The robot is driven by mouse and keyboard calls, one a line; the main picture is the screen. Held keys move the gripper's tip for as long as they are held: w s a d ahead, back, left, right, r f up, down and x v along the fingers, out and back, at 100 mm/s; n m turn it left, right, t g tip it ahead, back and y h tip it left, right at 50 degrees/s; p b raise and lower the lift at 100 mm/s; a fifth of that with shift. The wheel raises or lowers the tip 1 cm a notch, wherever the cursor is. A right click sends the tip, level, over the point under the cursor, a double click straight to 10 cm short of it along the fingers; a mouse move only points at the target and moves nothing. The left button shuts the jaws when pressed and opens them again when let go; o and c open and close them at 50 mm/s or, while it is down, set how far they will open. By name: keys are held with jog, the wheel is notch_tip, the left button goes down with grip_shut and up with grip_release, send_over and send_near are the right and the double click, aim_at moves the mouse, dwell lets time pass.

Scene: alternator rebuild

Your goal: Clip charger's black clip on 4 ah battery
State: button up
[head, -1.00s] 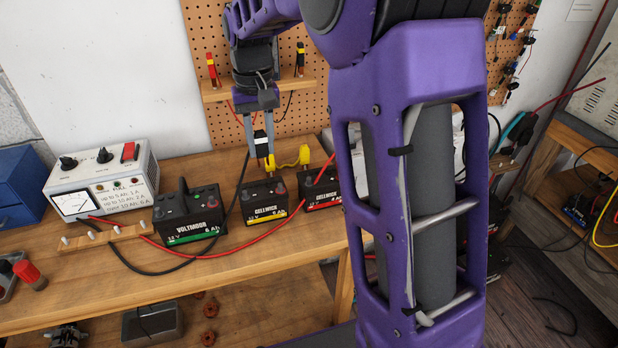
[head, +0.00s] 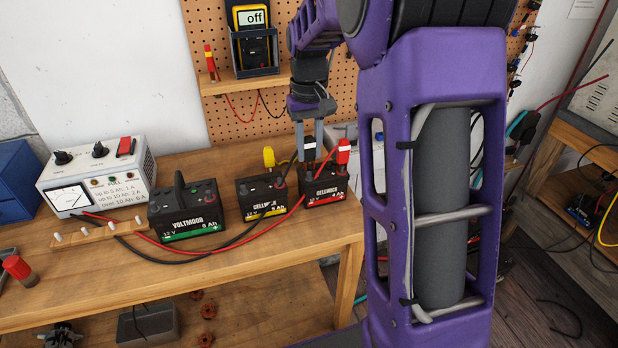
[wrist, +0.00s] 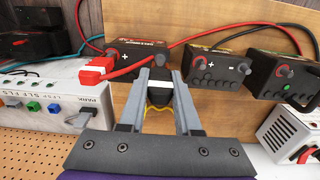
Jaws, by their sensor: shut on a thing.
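The 4 Ah battery (head: 322,190), black with a red stripe, stands at the right end of the row on the bench; it also shows in the wrist view (wrist: 140,58). The charger's red clip (head: 343,151) is at its right post; it also shows in the wrist view (wrist: 98,70). My gripper (head: 310,150) is shut on the black clip (head: 310,142), which has a white band, and holds it jaws down over the battery's left post side. I cannot tell whether the clip touches the post. The charger (head: 97,172) is a white box at the left.
A yellow-striped battery (head: 262,197) and a green-striped battery (head: 187,210) stand to the left. The red and black cables cross the bench front. A wooden peg strip (head: 97,233) lies before the charger. A multimeter (head: 252,40) stands on the shelf.

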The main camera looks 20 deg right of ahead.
aim_at(309, 136)
jog(key=shift+f, duration=0.1)
jog(key=shift+f+b, duration=0.7)
jog(key=shift+f, duration=0.35)
jog(key=o, duration=1)
notch_tip(309, 136, up, 6)
jog(key=p, duration=0.5)
jog(key=shift+r, duration=1.25)
